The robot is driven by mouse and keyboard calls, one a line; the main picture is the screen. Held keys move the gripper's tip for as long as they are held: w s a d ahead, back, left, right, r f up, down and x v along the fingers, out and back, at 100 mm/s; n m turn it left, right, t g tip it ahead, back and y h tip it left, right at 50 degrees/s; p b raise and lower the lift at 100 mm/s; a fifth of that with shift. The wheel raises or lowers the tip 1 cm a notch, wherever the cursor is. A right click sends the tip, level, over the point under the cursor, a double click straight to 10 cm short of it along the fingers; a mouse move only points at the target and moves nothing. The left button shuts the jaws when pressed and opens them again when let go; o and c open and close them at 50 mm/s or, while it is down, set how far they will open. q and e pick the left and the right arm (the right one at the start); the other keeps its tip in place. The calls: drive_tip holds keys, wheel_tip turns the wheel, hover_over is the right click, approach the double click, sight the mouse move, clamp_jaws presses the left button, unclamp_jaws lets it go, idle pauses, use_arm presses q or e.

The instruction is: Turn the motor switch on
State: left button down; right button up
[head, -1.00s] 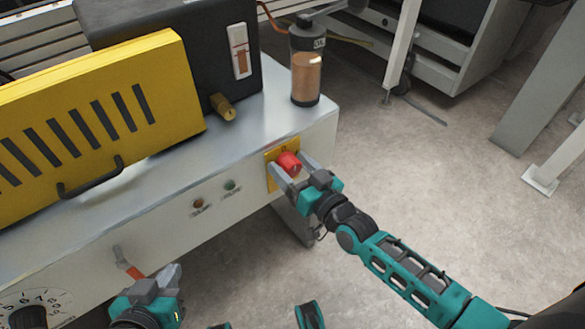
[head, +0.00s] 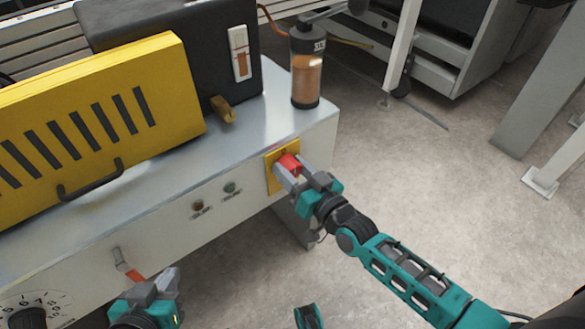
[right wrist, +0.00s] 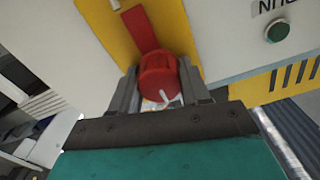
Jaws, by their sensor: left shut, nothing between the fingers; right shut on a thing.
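The motor switch is a red rotary knob (head: 289,163) on a yellow plate (head: 272,178) at the right end of the machine's front panel. In the right wrist view the red knob (right wrist: 158,78) sits between my fingers, with a white mark on it and a red bar on the yellow plate behind it. My right gripper (head: 295,173) is shut on the knob, one finger on each side. My left gripper (head: 165,277) is shut and empty at the lower left, near a red-tipped lever (head: 132,272).
Two small buttons (head: 230,188) sit left of the yellow plate. A numbered dial (head: 35,310) is at the lower left. A yellow guard (head: 90,120) and a cylindrical reservoir (head: 306,75) stand on top of the machine.

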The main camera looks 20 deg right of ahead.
drive_tip(key=shift+m, duration=0.3)
drive_tip(key=shift+m+p, duration=0.35)
drive_tip(key=shift+m, duration=0.55)
drive_tip(key=m, duration=1)
drive_tip(key=shift+d+f+m, duration=0.1)
drive_tip(key=shift+m, duration=0.3)
drive_tip(key=shift+m+b, duration=0.45)
drive_tip(key=shift+m, duration=1.75)
drive_tip(key=shift+b, duration=0.3)
drive_tip(key=shift+m, duration=0.3)
